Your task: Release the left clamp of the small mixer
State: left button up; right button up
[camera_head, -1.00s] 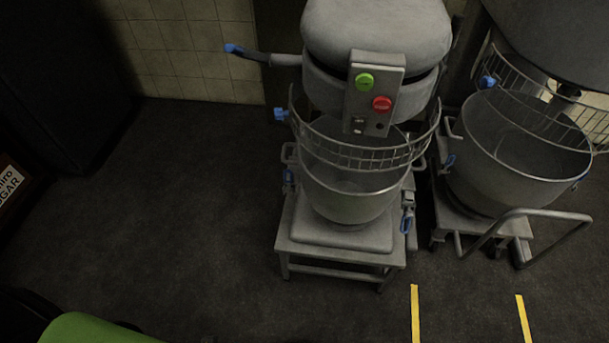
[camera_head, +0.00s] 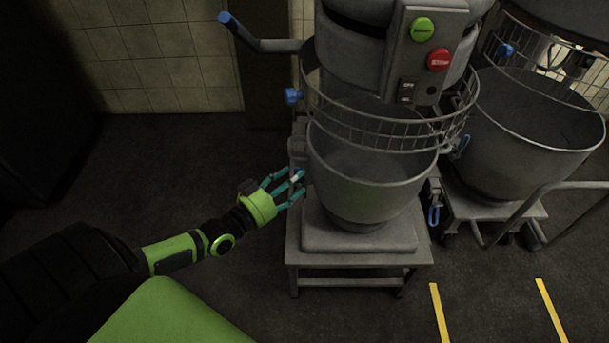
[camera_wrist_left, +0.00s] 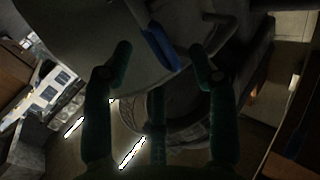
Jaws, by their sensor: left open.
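The small mixer (camera_head: 365,60) stands in front of me, with a steel bowl (camera_head: 365,190) under a wire guard. Its left clamp, with a blue handle (camera_head: 299,175), is at the bowl's left side and partly hidden by my fingers. My left gripper (camera_head: 290,183) is open at this clamp, its teal fingers pointing right toward it. In the left wrist view the blue clamp handle (camera_wrist_left: 160,47) lies between the spread fingertips (camera_wrist_left: 160,58). I cannot tell whether a finger touches it. My right gripper is not in view.
A larger mixer's bowl (camera_head: 535,125) on a wheeled base stands close on the right. A blue-tipped lever (camera_head: 240,32) and a blue guard knob (camera_head: 292,96) stick out left of the small mixer. The floor (camera_head: 150,185) left of it is clear.

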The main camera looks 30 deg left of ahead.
aim_at(302, 185)
pick_arm(q)
jog(key=shift+x, duration=1.8)
jog(key=shift+a, duration=0.1)
grip_shut()
jog(key=shift+s+f+b, duration=0.1)
jog(key=shift+b, duration=0.2)
